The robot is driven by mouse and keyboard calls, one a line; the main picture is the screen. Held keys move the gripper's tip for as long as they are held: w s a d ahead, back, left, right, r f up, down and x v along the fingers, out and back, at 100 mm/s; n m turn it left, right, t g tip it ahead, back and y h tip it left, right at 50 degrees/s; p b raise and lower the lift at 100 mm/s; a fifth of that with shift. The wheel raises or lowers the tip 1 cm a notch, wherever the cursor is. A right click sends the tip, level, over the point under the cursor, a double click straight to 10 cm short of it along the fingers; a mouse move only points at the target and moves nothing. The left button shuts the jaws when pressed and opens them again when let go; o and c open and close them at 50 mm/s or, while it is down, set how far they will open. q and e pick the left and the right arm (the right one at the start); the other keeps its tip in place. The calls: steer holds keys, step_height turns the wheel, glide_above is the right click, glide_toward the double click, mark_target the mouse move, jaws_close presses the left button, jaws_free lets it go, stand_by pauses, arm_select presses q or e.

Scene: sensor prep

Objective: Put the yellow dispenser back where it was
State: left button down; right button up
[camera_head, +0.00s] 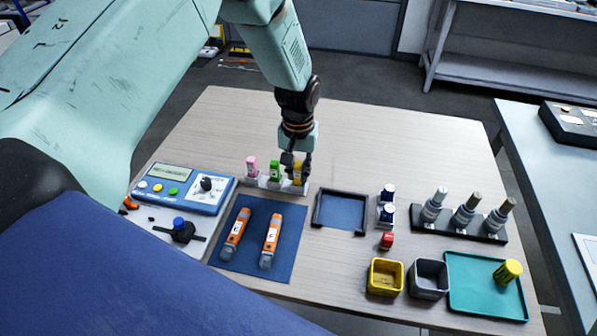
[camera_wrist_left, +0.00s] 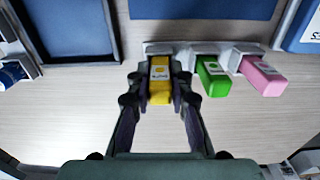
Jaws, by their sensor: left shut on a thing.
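The yellow dispenser (camera_head: 298,172) is at the right end of the white holder (camera_head: 274,184), in line with a green dispenser (camera_head: 274,170) and a pink dispenser (camera_head: 252,166). My left gripper (camera_head: 297,168) is shut on the yellow dispenser from above. In the left wrist view the yellow dispenser (camera_wrist_left: 159,82) sits between the fingers of my left gripper (camera_wrist_left: 160,90), against the holder (camera_wrist_left: 220,47). The fingers partly hide it, so I cannot tell whether it is fully seated. The green (camera_wrist_left: 212,77) and pink (camera_wrist_left: 262,76) dispensers stand beside it. My right gripper is not in view.
A blue mat (camera_head: 288,215) with two orange tools lies in front of the holder. A dark tray (camera_head: 341,192) stands to the right, with blue-capped bottles (camera_head: 388,212) beyond it. A blue device (camera_head: 190,187) is at the left. The table behind the holder is clear.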

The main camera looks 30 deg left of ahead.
mark_target(298, 163)
arm_select(q)
steer(key=shift+d+f, duration=0.1)
steer(key=shift+f, duration=0.3)
steer(key=shift+w+f, duration=0.15)
steer(key=shift+w, duration=0.1)
steer(key=c, duration=1.6)
jaws_free()
steer(key=shift+c, duration=0.2)
steer(key=o, duration=0.4)
steer(key=shift+s, duration=0.15)
steer(key=shift+o, duration=0.2)
step_height(298, 163, up, 12)
steer(key=shift+r+p, duration=0.15)
steer(key=shift+p, duration=0.55)
